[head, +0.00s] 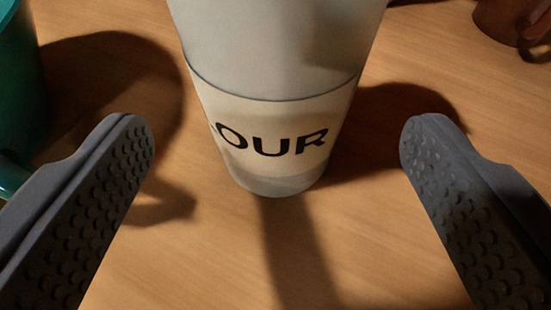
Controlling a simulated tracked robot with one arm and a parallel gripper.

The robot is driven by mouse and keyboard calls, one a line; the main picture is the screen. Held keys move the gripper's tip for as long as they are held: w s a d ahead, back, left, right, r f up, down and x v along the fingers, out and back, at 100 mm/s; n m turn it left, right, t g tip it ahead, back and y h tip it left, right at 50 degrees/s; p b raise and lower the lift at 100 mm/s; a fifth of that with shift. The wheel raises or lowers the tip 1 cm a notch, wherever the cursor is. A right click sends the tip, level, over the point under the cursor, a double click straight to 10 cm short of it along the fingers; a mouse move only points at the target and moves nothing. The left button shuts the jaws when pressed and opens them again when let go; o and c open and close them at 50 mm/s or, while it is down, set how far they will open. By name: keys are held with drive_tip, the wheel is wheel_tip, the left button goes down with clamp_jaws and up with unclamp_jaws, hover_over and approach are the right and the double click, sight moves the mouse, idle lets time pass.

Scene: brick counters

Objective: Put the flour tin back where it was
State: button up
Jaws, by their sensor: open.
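The flour tin (270,115) stands upright on the wooden surface at the top middle of the head view. It is pale grey-white with a cream label on which the letters "OUR" show. Its top is cut off by the picture's upper edge. My gripper (276,140) is open, with one dark, studded finger to the left of the tin and one to the right. Both fingers are apart from the tin, with wood showing between them and it.
A teal object (18,85) stands at the left edge, partly out of view, close to the left finger. A brown object (510,22) is at the top right corner, cut off. The wooden surface (210,255) in front of the tin is clear apart from shadows.

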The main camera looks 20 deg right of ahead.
drive_tip(key=v, duration=0.5)
drive_tip(key=shift+s+a+r, duration=0.1)
drive_tip(key=shift+b+v, duration=0.7)
drive_tip(key=shift+v, duration=0.65)
drive_tip(key=w+a+r+n+t+y, duration=0.15)
drive_tip(key=a+r, duration=0.45)
drive_tip(key=r, duration=0.7)
drive_tip(key=w+a+r+n+t+y, duration=0.1)
drive_tip(key=w+a+r+y, duration=0.3)
drive_tip(key=r, duration=0.9)
drive_tip(key=s+a+r+n, duration=0.1)
drive_tip(key=s+a+r, duration=0.1)
drive_tip(key=s+r, duration=0.6)
drive_tip(key=s+a+r+n, duration=0.1)
drive_tip(key=s+r, duration=0.8)
drive_tip(key=r, duration=0.7)
drive_tip(key=shift+a+r+t, duration=0.35)
drive_tip(key=shift+a+r, duration=0.05)
drive_tip(key=shift+s+n, duration=0.1)
drive_tip(key=shift+n, duration=0.15)
